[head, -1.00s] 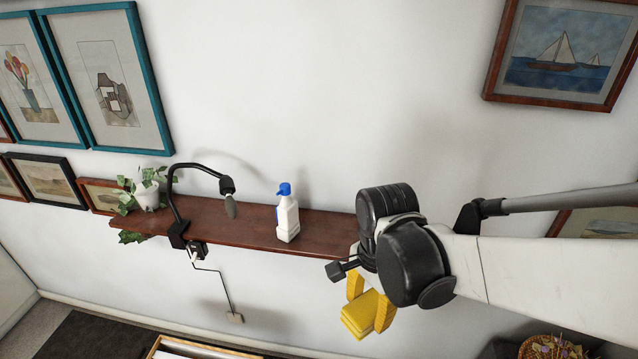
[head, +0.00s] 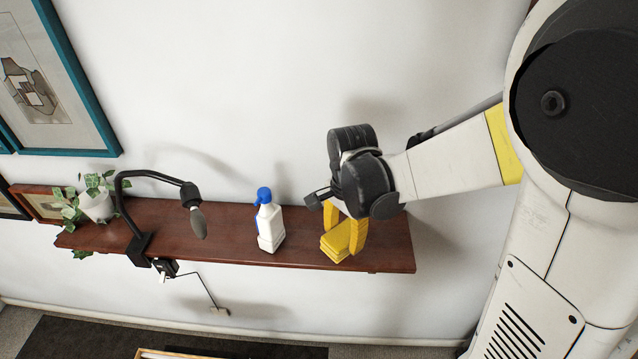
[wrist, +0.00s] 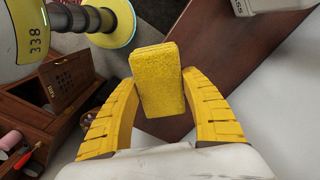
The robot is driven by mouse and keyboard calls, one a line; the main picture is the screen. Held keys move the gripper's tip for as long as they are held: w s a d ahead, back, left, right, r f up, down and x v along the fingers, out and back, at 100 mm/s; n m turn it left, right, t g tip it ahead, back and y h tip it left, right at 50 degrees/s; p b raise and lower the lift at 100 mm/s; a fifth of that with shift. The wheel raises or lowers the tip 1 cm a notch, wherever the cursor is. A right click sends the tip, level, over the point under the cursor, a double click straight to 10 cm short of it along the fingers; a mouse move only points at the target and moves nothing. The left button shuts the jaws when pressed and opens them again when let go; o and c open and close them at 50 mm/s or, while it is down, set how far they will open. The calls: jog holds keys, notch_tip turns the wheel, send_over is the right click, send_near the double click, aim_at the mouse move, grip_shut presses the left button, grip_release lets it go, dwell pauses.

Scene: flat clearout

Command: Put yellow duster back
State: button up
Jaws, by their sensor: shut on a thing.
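The yellow duster (head: 337,241) is a folded, layered yellow cloth block. My gripper (head: 345,228), with yellow fingers, is shut on it over the right part of the wooden shelf (head: 390,245). In the wrist view the duster (wrist: 158,80) sits between the two yellow fingers (wrist: 158,105), with the brown shelf board (wrist: 240,60) beyond it. I cannot tell from the head view whether the duster touches the shelf or hovers just above it.
A white spray bottle (head: 270,228) with a blue top stands on the shelf left of the duster. A black clamp lamp (head: 137,220) and a potted plant (head: 97,203) are farther left. Bare shelf lies between lamp and bottle. A wooden box (wrist: 60,82) shows below in the wrist view.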

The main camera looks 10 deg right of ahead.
aim_at(343, 228)
jog(key=w+f, duration=0.1)
jog(key=w, duration=0.1)
jog(key=w+d+f, duration=0.1)
jog(key=shift+w+d+f, duration=0.1)
jog(key=shift+w+f, duration=0.05)
jog(key=shift+w, duration=0.25)
notch_tip(343, 228, down, 4)
jog(key=shift+w+f, duration=0.1)
jog(key=shift+w, duration=0.05)
jog(key=o, duration=1)
